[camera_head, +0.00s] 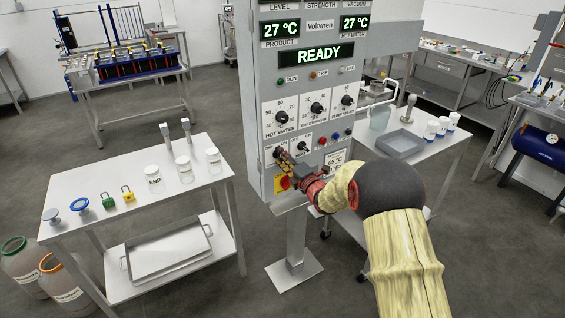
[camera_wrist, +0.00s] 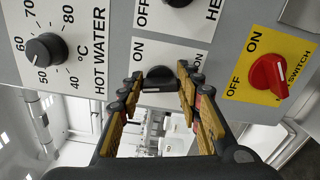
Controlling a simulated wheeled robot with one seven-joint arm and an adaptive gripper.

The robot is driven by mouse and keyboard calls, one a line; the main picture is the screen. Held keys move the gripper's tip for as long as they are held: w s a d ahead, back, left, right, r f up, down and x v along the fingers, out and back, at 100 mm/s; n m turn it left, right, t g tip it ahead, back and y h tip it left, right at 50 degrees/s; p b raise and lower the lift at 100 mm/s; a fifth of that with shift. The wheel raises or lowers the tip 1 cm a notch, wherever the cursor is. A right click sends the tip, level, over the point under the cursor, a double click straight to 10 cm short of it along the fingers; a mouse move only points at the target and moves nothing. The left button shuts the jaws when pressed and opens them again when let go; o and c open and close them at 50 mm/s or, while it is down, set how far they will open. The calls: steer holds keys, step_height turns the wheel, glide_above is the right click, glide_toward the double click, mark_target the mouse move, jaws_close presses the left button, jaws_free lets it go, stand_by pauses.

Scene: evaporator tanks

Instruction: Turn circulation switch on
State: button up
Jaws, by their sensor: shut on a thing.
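A black rotary knob (camera_wrist: 159,73) on a white label plate (camera_wrist: 144,51) sits between my fingertips in the wrist view. My gripper (camera_wrist: 162,79) is shut on this knob, one finger on each side. A pale mark on the knob lies sideways in the wrist view. In the head view my gripper (camera_head: 284,159) is at the lower left of the grey control panel (camera_head: 255,130) and covers the knob.
The panel display (camera_head: 318,54) reads READY. A white table (camera_head: 100,183) with jars and padlocks stands left.

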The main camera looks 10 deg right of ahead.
steer(key=m, duration=0.3)
steer(key=m+b, duration=0.1)
steer(key=m, duration=0.7)
steer(key=shift+f, duration=0.3)
steer(key=shift+m, duration=0.4)
steer(key=o, duration=1.1)
steer(key=shift+o, duration=0.3)
steer(key=v, duration=1.2)
